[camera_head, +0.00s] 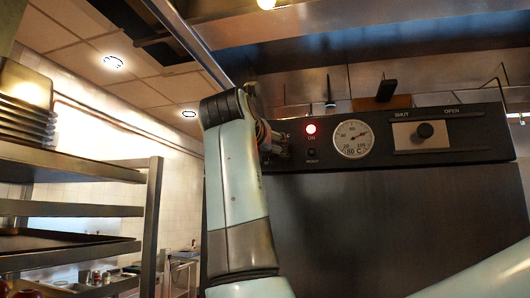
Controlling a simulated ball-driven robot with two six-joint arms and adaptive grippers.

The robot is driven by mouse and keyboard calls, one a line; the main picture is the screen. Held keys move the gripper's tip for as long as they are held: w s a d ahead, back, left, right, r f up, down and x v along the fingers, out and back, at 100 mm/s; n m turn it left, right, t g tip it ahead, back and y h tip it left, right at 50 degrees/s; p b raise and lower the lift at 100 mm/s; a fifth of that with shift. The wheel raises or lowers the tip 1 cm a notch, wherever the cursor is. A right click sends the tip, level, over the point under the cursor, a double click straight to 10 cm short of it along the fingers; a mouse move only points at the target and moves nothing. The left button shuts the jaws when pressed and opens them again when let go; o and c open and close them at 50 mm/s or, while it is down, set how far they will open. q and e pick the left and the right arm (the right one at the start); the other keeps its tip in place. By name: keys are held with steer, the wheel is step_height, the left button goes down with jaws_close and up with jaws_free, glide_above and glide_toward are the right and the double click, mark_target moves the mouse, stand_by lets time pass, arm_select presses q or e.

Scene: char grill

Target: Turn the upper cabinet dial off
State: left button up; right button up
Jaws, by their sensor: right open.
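The upper cabinet's dark control panel (290,165) faces me. It carries a lit red lamp (311,129) marked ON, a small black reset button (311,152), a round temperature gauge (352,138) and a black knob (425,130) on a silver plate between the words SHUT and OPEN. My right gripper (274,143) is at the panel's left end, left of the red lamp, partly behind my own wrist. It is open. I cannot make out a dial at that spot, as the gripper and wrist cover it; contact cannot be told. My left gripper is out of view.
A metal rack (75,165) with trays stands at the left. A metal hood (300,25) hangs above. Upright handles (387,90) show above the panel. Below the panel is a plain dark cabinet front (390,230).

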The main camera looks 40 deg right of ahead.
step_height(320, 180, up, 10)
steer(key=shift+f, duration=0.15)
steer(key=shift+a+f, duration=0.1)
steer(key=shift+a, duration=0.05)
stand_by(0.6)
